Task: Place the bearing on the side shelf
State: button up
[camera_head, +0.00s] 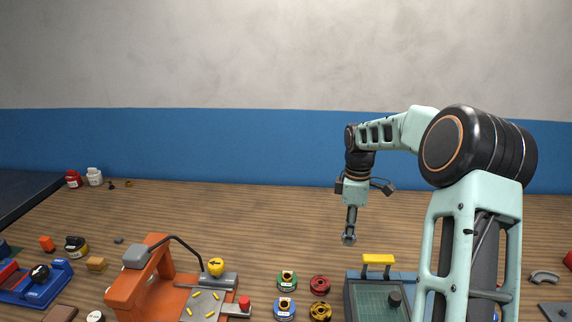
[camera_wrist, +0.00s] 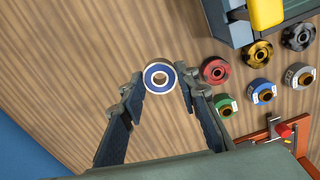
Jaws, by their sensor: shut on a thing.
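The bearing (camera_wrist: 149,75) is a metal ring with a blue face and an open centre. It sits between the fingertips in the wrist view. My gripper (camera_head: 349,237) is shut on it and holds it above the wooden table, right of centre in the head view. In the head view the bearing is too small to make out clearly. I cannot tell for sure which surface is the side shelf. A dark flat surface (camera_head: 22,198) shows at the left edge of the head view.
Several coloured spools, including a red one (camera_head: 320,285) and a green one (camera_head: 287,281), stand below my gripper. A blue-grey box with a yellow handle (camera_head: 378,260) is close by on the right. An orange machine (camera_head: 140,290) stands at front left. The table's back middle is clear.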

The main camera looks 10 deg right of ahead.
notch_tip(320, 180, up, 8)
jog(key=p, duration=0.4)
send_over(344, 266)
jog(key=s+a+f+m+p, duration=0.4)
jog(key=s+a+f+m, duration=0.2)
jog(key=s+a+m, duration=0.5)
jog(key=s+m, duration=0.1)
jog(key=m, duration=0.1)
jog(key=shift+s+a+m, duration=0.3)
jog(key=shift+s+a, duration=0.05)
jog(key=shift+a, duration=0.05)
jog(key=w+d+f+m+b, duration=0.2)
jog(key=w+d+m+b, duration=0.25)
jog(key=w+d, duration=0.8)
jog(key=shift+w+a+f, duration=0.1)
jog(key=shift+a+f, duration=0.05)
jog(key=shift+f, duration=2.45)
jog(key=shift+w+a+f, duration=0.1)
jog(key=shift+a+f, duration=0.05)
jog(key=shift+f, duration=2.45)
jog(key=o, duration=1.3)
